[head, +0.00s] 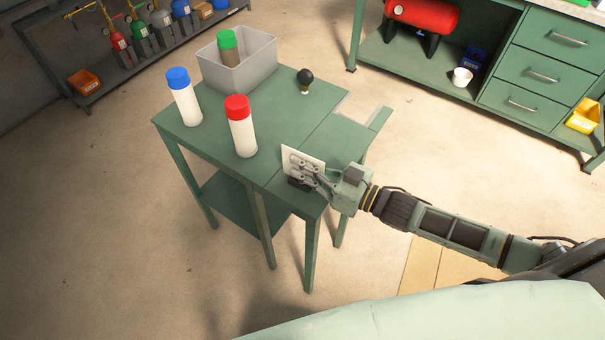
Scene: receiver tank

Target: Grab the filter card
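The filter card (289,155) is a thin white card standing nearly upright at the near right corner of the green table (262,118). A small dark block (298,185) shows at its lower edge; I cannot tell whether the card rests in it. My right gripper (307,168) reaches in from the right with its grey fingers against or just in front of the card's face. The fingers hide part of the card, and I cannot tell whether they are closed on it. My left gripper is not in view.
On the table are a blue-capped white bottle (186,105), a red-capped white bottle (242,135), a grey bin (250,68) holding a green-capped bottle (228,45), and a dark-knobbed tool (305,79). A green workbench (500,95) stands at the back right. Open floor surrounds the table.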

